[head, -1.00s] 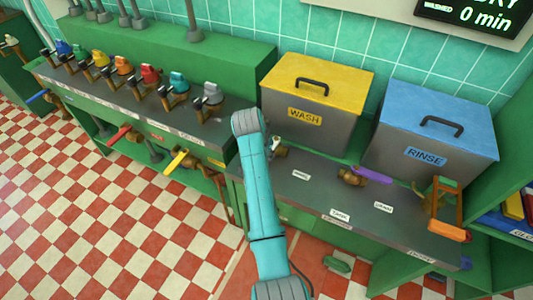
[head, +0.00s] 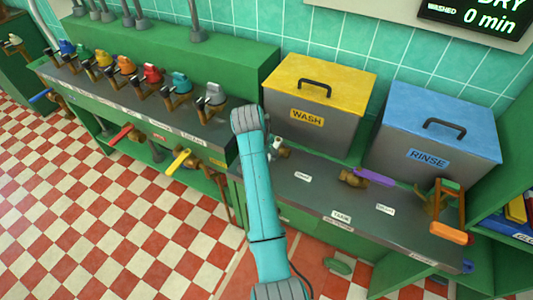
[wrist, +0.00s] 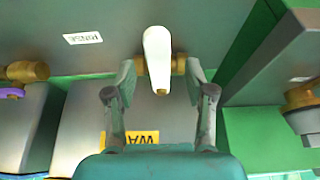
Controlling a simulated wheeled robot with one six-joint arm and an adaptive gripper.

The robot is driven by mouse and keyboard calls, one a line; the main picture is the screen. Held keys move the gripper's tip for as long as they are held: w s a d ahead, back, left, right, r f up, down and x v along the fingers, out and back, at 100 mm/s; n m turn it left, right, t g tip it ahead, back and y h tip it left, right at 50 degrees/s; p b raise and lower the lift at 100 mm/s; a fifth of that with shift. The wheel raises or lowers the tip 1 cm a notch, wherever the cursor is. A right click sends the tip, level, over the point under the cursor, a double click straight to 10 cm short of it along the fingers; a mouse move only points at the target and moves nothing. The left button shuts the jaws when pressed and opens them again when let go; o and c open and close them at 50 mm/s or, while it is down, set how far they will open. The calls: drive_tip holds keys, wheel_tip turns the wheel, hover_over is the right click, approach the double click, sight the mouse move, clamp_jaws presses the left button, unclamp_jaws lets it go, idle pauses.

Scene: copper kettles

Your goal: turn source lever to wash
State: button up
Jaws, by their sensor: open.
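A white lever (wrist: 157,62) sits on a brass valve in front of the grey wash bin (wrist: 85,125) in the wrist view. In the head view the white lever (head: 278,144) shows just right of my arm, below the yellow-lidded WASH bin (head: 311,132). A small counter label (wrist: 83,38), which seems to read RINSE, lies left of the lever in the wrist view. My gripper (wrist: 160,79) is open, with one finger on each side of the lever and valve. Gaps seem to show between fingers and lever; contact is unclear. My arm hides the gripper in the head view.
A purple-handled brass valve (head: 373,177) and a blue-lidded RINSE bin (head: 425,150) stand to the right. An orange-handled frame (head: 449,232) is at the counter's right end. Several coloured taps line the left counter, with a yellow lever (head: 178,161) below its edge.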

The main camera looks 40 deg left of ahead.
drive_tip(key=v, duration=1)
drive_tip(key=shift+s, duration=0.1)
